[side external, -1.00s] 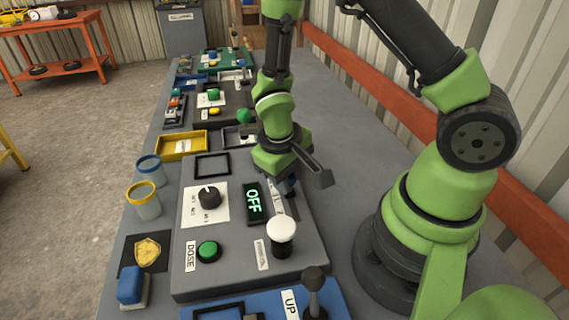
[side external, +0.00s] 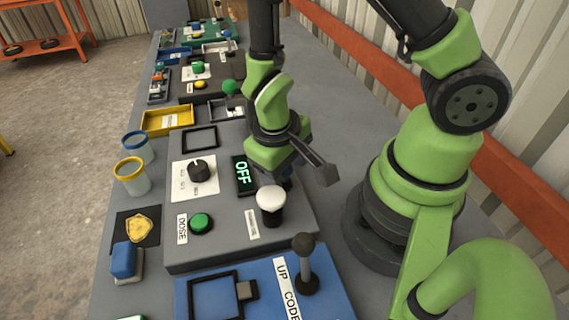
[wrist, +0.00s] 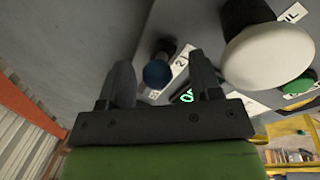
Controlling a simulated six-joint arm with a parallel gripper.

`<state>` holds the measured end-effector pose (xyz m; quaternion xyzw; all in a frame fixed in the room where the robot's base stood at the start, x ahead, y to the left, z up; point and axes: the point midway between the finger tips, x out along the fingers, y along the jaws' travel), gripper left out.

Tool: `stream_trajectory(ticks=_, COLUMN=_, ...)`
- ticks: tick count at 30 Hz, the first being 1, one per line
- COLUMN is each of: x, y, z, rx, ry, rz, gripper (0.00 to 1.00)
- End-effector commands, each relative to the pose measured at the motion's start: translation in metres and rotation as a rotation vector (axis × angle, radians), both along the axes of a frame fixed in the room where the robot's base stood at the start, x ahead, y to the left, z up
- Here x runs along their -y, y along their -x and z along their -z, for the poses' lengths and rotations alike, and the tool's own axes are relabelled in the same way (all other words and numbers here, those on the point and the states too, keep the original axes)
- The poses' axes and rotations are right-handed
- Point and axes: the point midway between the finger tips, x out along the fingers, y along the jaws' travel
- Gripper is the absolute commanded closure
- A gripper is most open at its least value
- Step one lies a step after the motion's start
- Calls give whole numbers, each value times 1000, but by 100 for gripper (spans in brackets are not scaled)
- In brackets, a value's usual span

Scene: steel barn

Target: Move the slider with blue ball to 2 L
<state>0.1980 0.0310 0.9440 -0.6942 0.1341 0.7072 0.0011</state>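The blue ball (wrist: 157,73) of the slider shows in the wrist view between the fingers of my gripper (wrist: 162,72). The fingers stand apart on either side of it, so the gripper is open; I cannot tell whether either finger touches the ball. A white scale with a 2 mark (wrist: 180,62) lies just right of the ball. In the side external view my gripper (side external: 286,172) is low over the grey console (side external: 220,252), beside the display reading OFF (side external: 243,175). It hides most of the slider there.
A white-topped knob (side external: 271,200) stands close in front of my gripper, and is large at upper right in the wrist view (wrist: 268,55). A black dial (side external: 198,170) and a green button (side external: 201,223) share the console. A blue panel with a lever (side external: 305,262) lies nearer.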

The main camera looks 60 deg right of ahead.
Motion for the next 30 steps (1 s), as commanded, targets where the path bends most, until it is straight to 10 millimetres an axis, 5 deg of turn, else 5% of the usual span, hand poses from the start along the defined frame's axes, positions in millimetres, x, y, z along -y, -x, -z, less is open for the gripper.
stream_trajectory(ticks=19, x=-4, y=-2, z=-26, rx=3, ry=1, rz=6, gripper=42)
stream_trajectory(ticks=30, x=-16, y=-4, z=-84, rx=8, ry=0, rz=4, gripper=42)
